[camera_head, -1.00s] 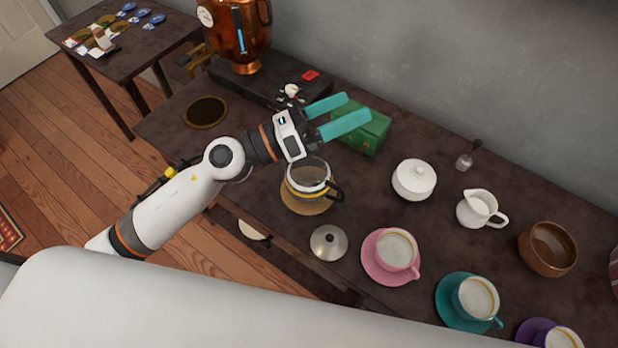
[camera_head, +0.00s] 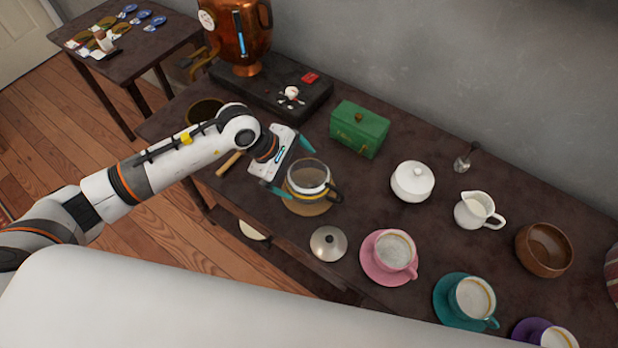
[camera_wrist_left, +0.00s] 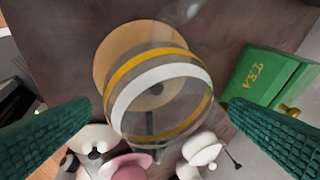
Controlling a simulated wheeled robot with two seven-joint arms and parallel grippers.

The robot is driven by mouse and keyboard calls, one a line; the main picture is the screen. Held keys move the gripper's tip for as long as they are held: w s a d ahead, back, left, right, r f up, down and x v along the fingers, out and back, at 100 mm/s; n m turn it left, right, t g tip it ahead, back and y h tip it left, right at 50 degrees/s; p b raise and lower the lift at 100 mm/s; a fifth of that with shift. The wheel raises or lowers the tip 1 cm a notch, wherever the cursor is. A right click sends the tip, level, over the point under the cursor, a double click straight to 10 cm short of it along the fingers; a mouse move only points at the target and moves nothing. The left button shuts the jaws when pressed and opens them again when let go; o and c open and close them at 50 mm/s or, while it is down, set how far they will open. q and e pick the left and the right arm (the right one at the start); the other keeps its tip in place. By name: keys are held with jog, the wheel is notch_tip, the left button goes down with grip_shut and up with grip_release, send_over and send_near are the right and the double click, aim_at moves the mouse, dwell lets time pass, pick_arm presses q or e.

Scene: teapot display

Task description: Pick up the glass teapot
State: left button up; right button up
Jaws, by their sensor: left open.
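The glass teapot (camera_head: 310,178) is clear with a white and a yellow band and stands on a round wooden mat (camera_head: 306,207). My left gripper (camera_head: 293,168) is open beside the teapot's left side, its teal fingers apart. In the left wrist view the teapot (camera_wrist_left: 160,92) sits in the middle between the two textured fingers (camera_wrist_left: 148,130), with a gap visible on both sides. Its dark handle points right in the head view. A metal lid (camera_head: 328,243) lies on the table in front of the teapot. My right gripper is not in view.
A green tea box (camera_head: 359,129) stands behind the teapot. A pink cup and saucer (camera_head: 388,257), a white sugar bowl (camera_head: 412,182), a creamer (camera_head: 478,210) and a wooden bowl (camera_head: 545,250) stand to the right. A copper urn (camera_head: 240,35) is at the back left.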

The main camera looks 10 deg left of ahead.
aim_at(308, 180)
pick_arm(q)
jog(key=shift+p+x, duration=0.75)
jog(key=shift+x, duration=2.25)
jog(key=c, duration=0.8)
